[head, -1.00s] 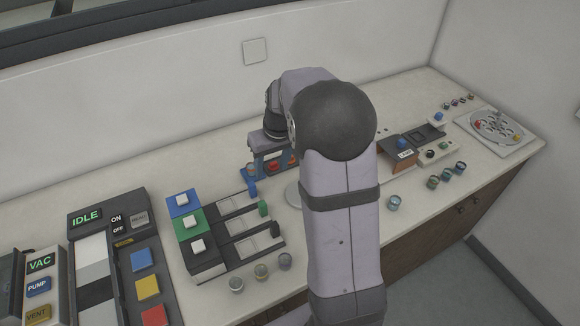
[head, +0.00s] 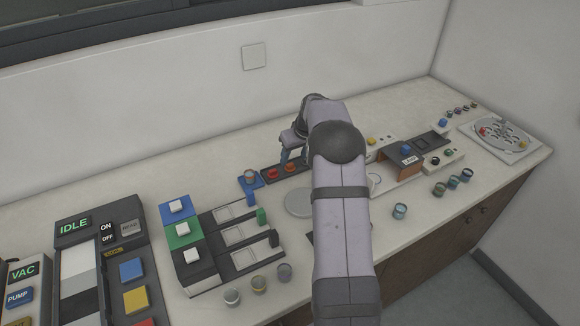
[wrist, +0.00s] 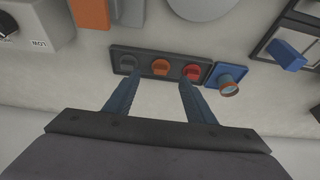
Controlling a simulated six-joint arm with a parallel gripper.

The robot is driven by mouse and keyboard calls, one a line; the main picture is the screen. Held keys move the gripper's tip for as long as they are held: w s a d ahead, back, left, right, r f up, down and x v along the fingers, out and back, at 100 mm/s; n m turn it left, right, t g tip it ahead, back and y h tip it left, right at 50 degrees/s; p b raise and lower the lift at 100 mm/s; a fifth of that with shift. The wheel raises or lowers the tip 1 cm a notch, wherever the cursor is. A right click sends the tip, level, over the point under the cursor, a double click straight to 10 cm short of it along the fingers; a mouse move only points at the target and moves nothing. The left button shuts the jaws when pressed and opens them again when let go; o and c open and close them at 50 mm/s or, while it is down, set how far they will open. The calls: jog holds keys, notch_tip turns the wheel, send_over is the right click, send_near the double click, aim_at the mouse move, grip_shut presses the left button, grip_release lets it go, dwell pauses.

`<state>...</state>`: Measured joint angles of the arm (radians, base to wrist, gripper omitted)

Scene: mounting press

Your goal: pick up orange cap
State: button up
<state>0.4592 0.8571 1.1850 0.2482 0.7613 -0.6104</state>
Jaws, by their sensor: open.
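The orange cap (wrist: 160,67) sits in the middle of a dark tray (wrist: 144,72), between a grey cap (wrist: 128,63) and a red cap (wrist: 193,72). In the head view the orange cap (head: 289,167) and red cap (head: 271,173) show beside my gripper (head: 293,159); the grey cap is hidden there. In the wrist view my gripper (wrist: 158,84) is open and empty. Its fingers point at the tray, one on each side of the orange cap in the picture. The height of the fingertips above the tray is hard to tell.
A blue holder with a small cup (wrist: 228,82) stands beside the tray's red end. A grey round plate (head: 298,202) lies in front. A colour-buttoned slot unit (head: 220,238) is to the left, and several small cups stand along the front edge.

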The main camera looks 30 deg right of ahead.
aim_at(290, 164)
jog(key=shift+p+x, duration=1.4)
jog(key=shift+x, duration=1.25)
jog(key=shift+w, duration=0.15)
jog(key=shift+c, duration=0.3)
jog(key=c, duration=1)
jog(key=shift+c, duration=0.3)
